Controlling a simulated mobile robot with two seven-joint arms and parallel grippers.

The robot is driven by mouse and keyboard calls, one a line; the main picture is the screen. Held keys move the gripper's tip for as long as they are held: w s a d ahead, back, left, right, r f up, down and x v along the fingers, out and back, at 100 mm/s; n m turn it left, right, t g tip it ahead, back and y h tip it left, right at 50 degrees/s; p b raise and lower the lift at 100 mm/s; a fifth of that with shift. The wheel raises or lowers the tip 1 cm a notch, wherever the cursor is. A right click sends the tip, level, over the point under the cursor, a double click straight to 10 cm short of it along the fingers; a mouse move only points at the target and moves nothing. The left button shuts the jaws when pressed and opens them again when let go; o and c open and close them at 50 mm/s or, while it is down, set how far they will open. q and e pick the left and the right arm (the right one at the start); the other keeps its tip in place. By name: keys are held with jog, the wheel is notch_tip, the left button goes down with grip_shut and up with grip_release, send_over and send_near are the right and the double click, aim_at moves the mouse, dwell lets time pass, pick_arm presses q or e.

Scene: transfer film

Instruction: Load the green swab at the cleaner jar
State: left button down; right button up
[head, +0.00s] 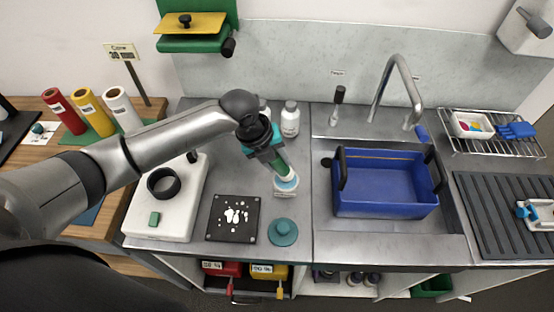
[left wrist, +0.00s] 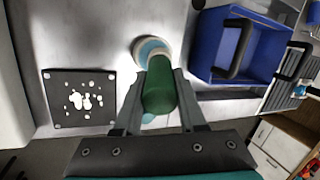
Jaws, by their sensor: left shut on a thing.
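My left gripper (head: 272,153) is shut on the green swab (head: 282,166), gripping its thick green handle. The handle also shows between the two fingers in the left wrist view (left wrist: 159,90). The swab's far end points down at the cleaner jar (head: 286,188), a small whitish jar with a pale blue top that stands on the steel counter. In the left wrist view the jar (left wrist: 150,47) lies just beyond the handle, partly covered by it. The swab's tip is hidden, so I cannot tell how deep it reaches. My right gripper is not in view.
A round teal lid (head: 283,232) lies in front of the jar. A black plate with white spots (head: 233,218) lies to its left. White bottles (head: 290,119) stand behind. A blue basin (head: 386,205) sits in the sink at right.

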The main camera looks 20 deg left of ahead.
pick_arm(q)
jog(key=shift+f+b, duration=0.35)
jog(key=shift+f, duration=0.25)
dwell(0.8)
jog(key=shift+s+f, duration=0.1)
jog(key=shift+f, duration=0.05)
dwell(1.3)
notch_tip(320, 180, up, 7)
jog(key=p, duration=0.7)
jog(key=shift+d, duration=0.1)
dwell(0.8)
